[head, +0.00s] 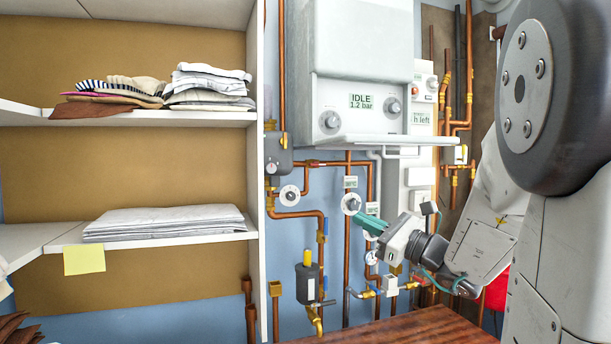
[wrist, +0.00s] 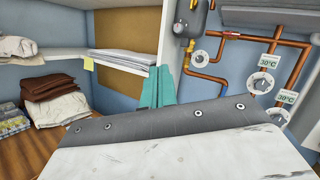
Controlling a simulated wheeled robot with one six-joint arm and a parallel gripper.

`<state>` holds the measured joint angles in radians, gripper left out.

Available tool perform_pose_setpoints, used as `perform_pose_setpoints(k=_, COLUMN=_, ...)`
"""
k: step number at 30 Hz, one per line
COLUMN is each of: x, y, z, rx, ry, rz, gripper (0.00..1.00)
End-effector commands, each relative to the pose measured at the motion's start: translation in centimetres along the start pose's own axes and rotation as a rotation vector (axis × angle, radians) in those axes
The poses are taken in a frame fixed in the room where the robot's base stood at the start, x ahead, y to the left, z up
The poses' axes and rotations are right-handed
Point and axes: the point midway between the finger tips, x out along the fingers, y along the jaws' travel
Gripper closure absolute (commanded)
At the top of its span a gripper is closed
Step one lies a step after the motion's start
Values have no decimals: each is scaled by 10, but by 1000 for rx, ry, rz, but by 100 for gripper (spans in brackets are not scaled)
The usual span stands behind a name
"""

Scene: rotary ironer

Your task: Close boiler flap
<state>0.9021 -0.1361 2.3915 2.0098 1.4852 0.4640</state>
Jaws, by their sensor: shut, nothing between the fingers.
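The white boiler (head: 363,40) hangs on the blue wall in the head view, its control panel showing "IDLE 1.2 bar". Its flap (head: 385,139) is open, sticking out roughly level below the panel, with two knobs exposed above it. In the wrist view a grey underside at the top right looks like the flap (wrist: 272,18). My gripper (head: 368,223) has teal fingers, shut and empty. It is below the flap, apart from it, in front of the pipes. The fingers also show in the wrist view (wrist: 157,88).
Copper pipes (head: 322,240) with valves and dials run below the boiler. Shelves (head: 180,117) with folded linen (head: 165,222) stand at the left. A brown wooden surface (head: 420,328) lies below my gripper. The space between the fingers and flap looks free.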

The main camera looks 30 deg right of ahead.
Motion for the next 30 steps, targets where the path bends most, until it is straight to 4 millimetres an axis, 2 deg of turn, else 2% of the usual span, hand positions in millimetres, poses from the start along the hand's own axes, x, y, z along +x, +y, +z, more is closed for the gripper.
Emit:
perform_pose_setpoints(k=1, x=-18, y=-38, z=-5, rx=37, ry=-26, rz=-129, gripper=100)
perform_pose_setpoints(k=3, x=-42, y=-80, z=-6, rx=74, ry=-72, rz=-281, gripper=100)
perform_pose_setpoints(k=4, x=-52, y=-94, z=-7, rx=85, ry=-90, rz=-336, gripper=100)
perform_pose_setpoints(k=7, x=-78, y=-127, z=-7, rx=107, ry=-136, rz=-465, gripper=100)
perform_pose_setpoints(k=9, x=-89, y=-140, z=-7, rx=113, ry=-156, rz=-515, gripper=100)
perform_pose_setpoints(k=11, x=-92, y=-146, z=-6, rx=116, ry=-165, rz=-535, gripper=100)
perform_pose_setpoints(k=14, x=-84, y=-152, z=-5, rx=117, ry=-169, rz=-539, gripper=100)
perform_pose_setpoints(k=17, x=-69, y=-160, z=-2, rx=117, ry=-170, rz=-536, gripper=100)
perform_pose_setpoints(k=27, x=-7, y=-196, z=7, rx=117, ry=-168, rz=-535, gripper=100)
perform_pose_setpoints(k=30, x=0, y=-203, z=21, rx=114, ry=-168, rz=-536, gripper=100)
